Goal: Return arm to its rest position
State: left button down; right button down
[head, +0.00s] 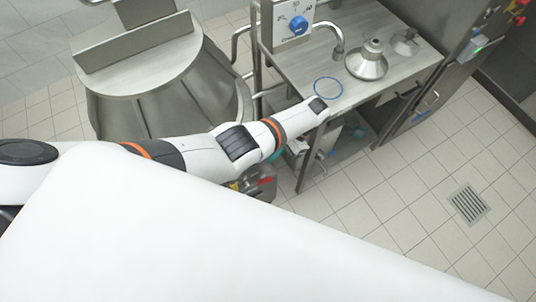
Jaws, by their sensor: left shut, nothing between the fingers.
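My left arm (195,152), white with orange rings and dark joints, comes in from the left. It reaches right across the picture to a dark-capped joint (318,105) at the front edge of the steel bench. My left gripper (262,186) shows only as a small, partly covered dark shape below the arm, low in front of the bench. It is shut and holds nothing. Its fingertips are hard to make out. My right gripper is not in view.
The steel bench (357,18) carries a filler with a blue knob (298,25), a blue ring (328,88) and metal funnel-shaped parts (367,62). A large steel kettle (190,105) stands at the left. Tiled floor with a drain (468,203) is clear at the right.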

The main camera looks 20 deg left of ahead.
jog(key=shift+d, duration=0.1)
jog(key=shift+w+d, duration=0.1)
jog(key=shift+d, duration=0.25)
